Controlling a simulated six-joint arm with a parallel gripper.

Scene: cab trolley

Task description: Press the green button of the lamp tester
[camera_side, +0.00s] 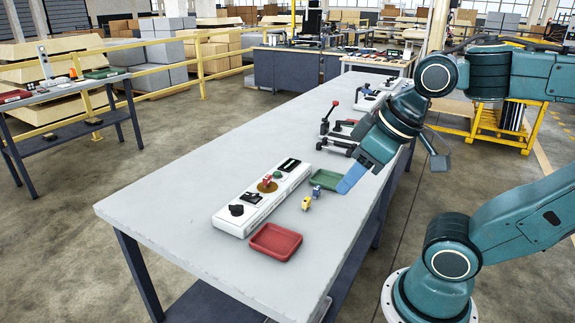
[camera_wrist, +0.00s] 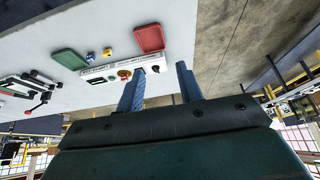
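The lamp tester (camera_side: 225,222) is a long white box on the grey table. Along its top are a black knob (camera_side: 236,210), a black switch (camera_side: 252,197), a red part on a brass disc (camera_side: 267,185), the green button (camera_side: 278,175) and a dark slot (camera_side: 289,165). The box shows small in the wrist view (camera_wrist: 97,71), partly behind a finger. My gripper (camera_wrist: 161,86) has its two blue fingers apart with nothing between them. In the side view my gripper (camera_side: 351,179) hangs right of the tester, by the green tray, clear of the button.
A green tray (camera_side: 326,180) and a red tray (camera_side: 275,241) lie right of the tester. A small blue piece (camera_side: 316,192) and a yellow piece (camera_side: 306,204) stand between them. Toggle clamps with red handles (camera_side: 326,125) stand farther back. The table's left part is bare.

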